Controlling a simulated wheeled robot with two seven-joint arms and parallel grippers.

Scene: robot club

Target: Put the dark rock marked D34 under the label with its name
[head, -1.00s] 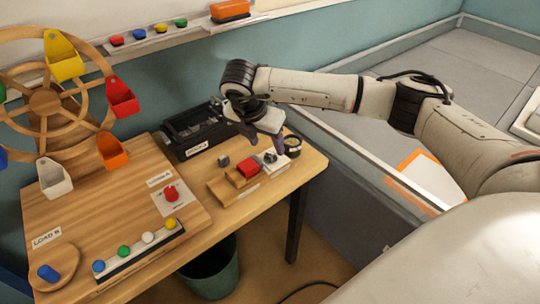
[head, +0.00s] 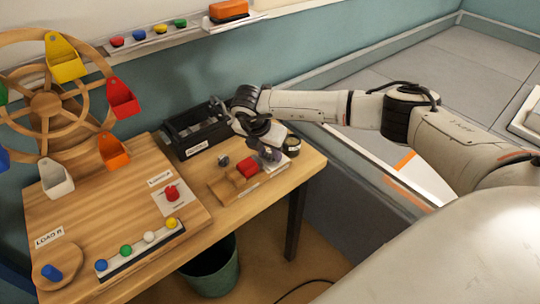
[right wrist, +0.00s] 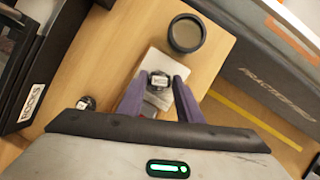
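In the right wrist view, a small dark rock (right wrist: 160,79) with a white marking lies on a pale block or scale (right wrist: 153,63); I cannot read the marking clearly. My right gripper (right wrist: 162,82) has its purple fingers apart on either side of this rock, with no clear contact. In the head view my right gripper (head: 270,155) hangs low over the table's right end and hides that rock. A second dark rock (head: 223,161) lies on the table to its left; it also shows in the right wrist view (right wrist: 85,103). My left gripper is out of view.
A black bin (head: 195,130) with a white label, reading ROCKS in the right wrist view, stands at the table's back. A red block (head: 247,167) sits on a wooden holder (head: 222,188). A round dark jar (head: 293,143) stands close to my right gripper.

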